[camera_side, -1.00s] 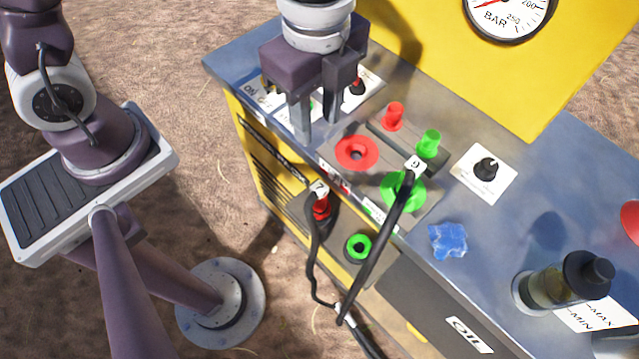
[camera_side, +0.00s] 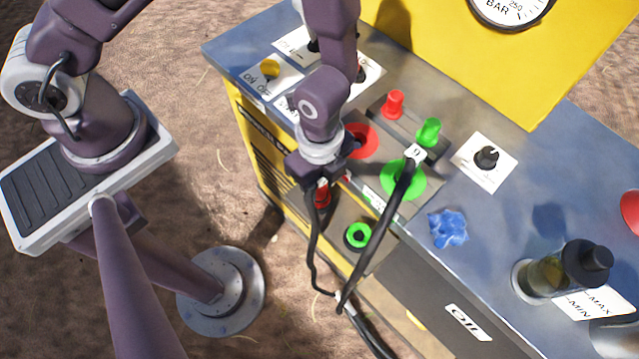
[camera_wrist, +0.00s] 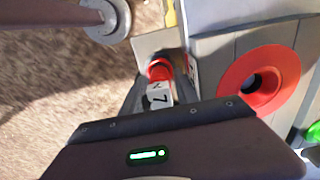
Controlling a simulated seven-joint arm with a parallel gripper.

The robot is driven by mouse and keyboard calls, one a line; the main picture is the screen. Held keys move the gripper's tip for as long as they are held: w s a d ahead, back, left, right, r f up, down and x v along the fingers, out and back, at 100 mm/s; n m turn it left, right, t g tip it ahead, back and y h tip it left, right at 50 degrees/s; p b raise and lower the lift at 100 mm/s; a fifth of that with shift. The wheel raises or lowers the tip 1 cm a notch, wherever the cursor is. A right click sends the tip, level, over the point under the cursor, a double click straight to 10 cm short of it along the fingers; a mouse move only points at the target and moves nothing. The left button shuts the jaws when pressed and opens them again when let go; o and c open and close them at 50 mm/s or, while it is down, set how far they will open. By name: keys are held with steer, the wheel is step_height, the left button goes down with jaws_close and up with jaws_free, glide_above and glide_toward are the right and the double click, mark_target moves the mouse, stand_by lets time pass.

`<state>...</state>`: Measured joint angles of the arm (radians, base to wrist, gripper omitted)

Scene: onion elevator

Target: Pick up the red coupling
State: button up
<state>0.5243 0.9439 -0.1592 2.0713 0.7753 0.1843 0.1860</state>
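The red coupling (camera_side: 322,197) sits upright in a holder on the low front ledge of the yellow machine, with a black hose on it. In the wrist view, the red coupling (camera_wrist: 159,69) shows with its white tag marked 7 (camera_wrist: 158,96). My gripper (camera_side: 319,186) is low over the coupling and hides its top in the side view. In the wrist view, the fingers of my gripper (camera_wrist: 159,86) are open, one on each side of the tag and coupling. Finger contact with the coupling cannot be made out.
An empty green ring (camera_side: 358,235) is beside the coupling.

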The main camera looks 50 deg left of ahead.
jaws_close()
